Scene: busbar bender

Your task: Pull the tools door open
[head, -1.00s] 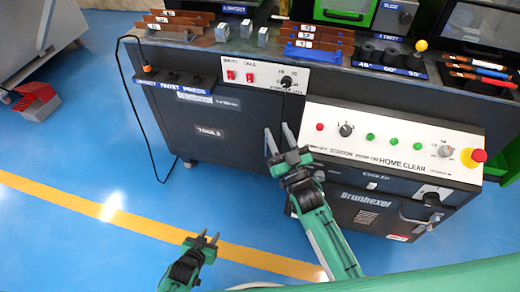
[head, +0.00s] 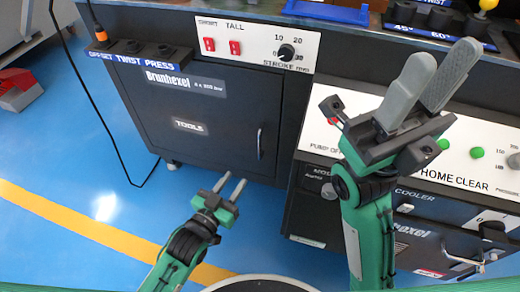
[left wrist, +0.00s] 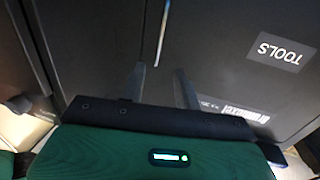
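The tools door (head: 200,110) is a dark panel with a white TOOLS label and looks shut in the head view. Its vertical bar handle (head: 260,143) is near its right edge. In the left wrist view the handle (left wrist: 162,35) stands just beyond the gap between the fingers, and the label (left wrist: 281,52) is to the right. My left gripper (head: 232,189) is open and empty, below and in front of the handle, apart from it. My right gripper (head: 428,82) is raised close to the camera over the control panel, fingers apart and empty.
The white control panel (head: 470,165) with green buttons is right of the door, above a cooler cabinet (head: 425,250). A switch panel (head: 258,42) is above the door. A black cable (head: 95,110) hangs at the left.

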